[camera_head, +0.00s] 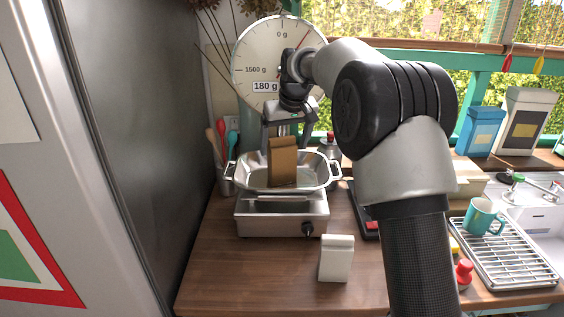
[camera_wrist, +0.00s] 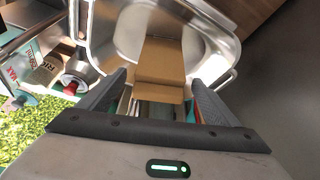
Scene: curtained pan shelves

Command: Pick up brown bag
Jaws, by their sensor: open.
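The brown bag (camera_head: 283,165) stands upright in the metal weighing pan (camera_head: 252,178) of the scale. It also shows in the wrist view (camera_wrist: 160,60), with its folded top towards me. My gripper (camera_head: 288,136) is above the bag, pointing down. In the wrist view, my gripper's two fingers (camera_wrist: 159,82) are spread wide, one on each side of the bag's top, with visible gaps. My gripper is open and holds nothing.
The scale's round dial (camera_head: 268,55) rises behind the pan, close to my wrist. A white bag (camera_head: 336,258) stands on the counter in front. A tall grey panel (camera_head: 150,110) borders the left. A teal mug (camera_head: 482,216) sits on a rack at right.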

